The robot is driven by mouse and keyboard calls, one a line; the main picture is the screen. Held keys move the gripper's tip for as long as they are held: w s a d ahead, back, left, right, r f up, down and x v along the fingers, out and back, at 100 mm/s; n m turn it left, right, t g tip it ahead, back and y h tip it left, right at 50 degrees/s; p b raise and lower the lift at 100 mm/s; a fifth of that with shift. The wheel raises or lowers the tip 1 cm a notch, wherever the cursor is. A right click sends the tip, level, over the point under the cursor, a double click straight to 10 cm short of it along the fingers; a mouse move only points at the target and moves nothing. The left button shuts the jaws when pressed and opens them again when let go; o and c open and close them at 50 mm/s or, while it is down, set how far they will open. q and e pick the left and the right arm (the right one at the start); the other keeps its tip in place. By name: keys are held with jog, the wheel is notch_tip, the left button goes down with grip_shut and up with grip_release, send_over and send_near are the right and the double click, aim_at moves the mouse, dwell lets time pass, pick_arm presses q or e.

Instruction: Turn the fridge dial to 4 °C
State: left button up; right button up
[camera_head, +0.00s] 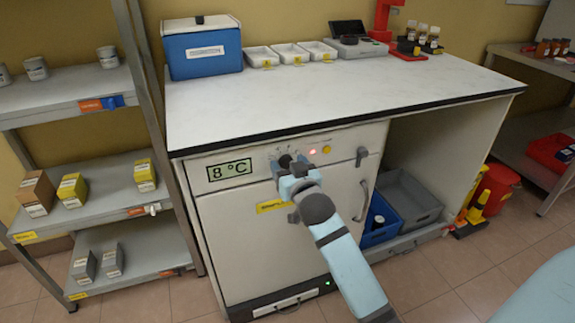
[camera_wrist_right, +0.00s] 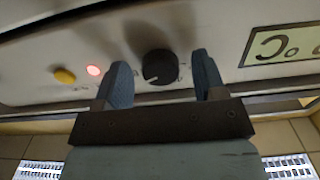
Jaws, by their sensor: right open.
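The fridge (camera_head: 240,230) stands under the left part of the bench, its door closed. Its display (camera_head: 230,170) reads 8 °C. The black dial (camera_head: 285,161) is on the panel right of the display and partly hidden by my right gripper (camera_head: 289,168). In the right wrist view the dial (camera_wrist_right: 160,67) is a round black knob with a pale pointer mark. My right gripper (camera_wrist_right: 165,80) is open, with one blue finger on each side of the dial and a visible gap to each. My left gripper is not in view.
A red light (camera_head: 312,152) and a yellow button (camera_head: 326,149) sit right of the dial. The door handle (camera_head: 361,200) sticks out at the fridge's right. The bench top (camera_head: 330,95) holds a blue cooler box (camera_head: 202,50) and white trays. Shelves (camera_head: 85,180) stand at left.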

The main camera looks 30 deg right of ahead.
jog(key=c, duration=0.9)
jog(key=p, duration=0.1)
jog(key=n+p, duration=0.1)
jog(key=shift+r+n+p, duration=0.25)
jog(key=shift+n+p, duration=0.05)
jog(key=shift+p, duration=0.05)
jog(key=shift+n+p, duration=0.4)
jog(key=shift+p, duration=0.15)
jog(key=n+p, duration=0.2)
jog(key=p, duration=0.1)
jog(key=shift+r+n, duration=0.1)
jog(key=shift+n, duration=0.2)
jog(key=n+p, duration=0.3)
jog(key=shift+n, duration=0.3)
jog(key=n+p, duration=0.2)
jog(key=n, duration=0.2)
jog(key=shift+d+n, duration=0.1)
jog(key=shift+n, duration=0.2)
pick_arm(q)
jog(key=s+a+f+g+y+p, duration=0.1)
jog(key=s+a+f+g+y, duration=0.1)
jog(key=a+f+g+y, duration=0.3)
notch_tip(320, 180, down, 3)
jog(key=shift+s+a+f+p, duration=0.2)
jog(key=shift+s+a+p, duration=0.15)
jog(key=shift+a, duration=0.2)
pick_arm(e)
jog(key=n, duration=0.4)
jog(key=shift+n, duration=0.3)
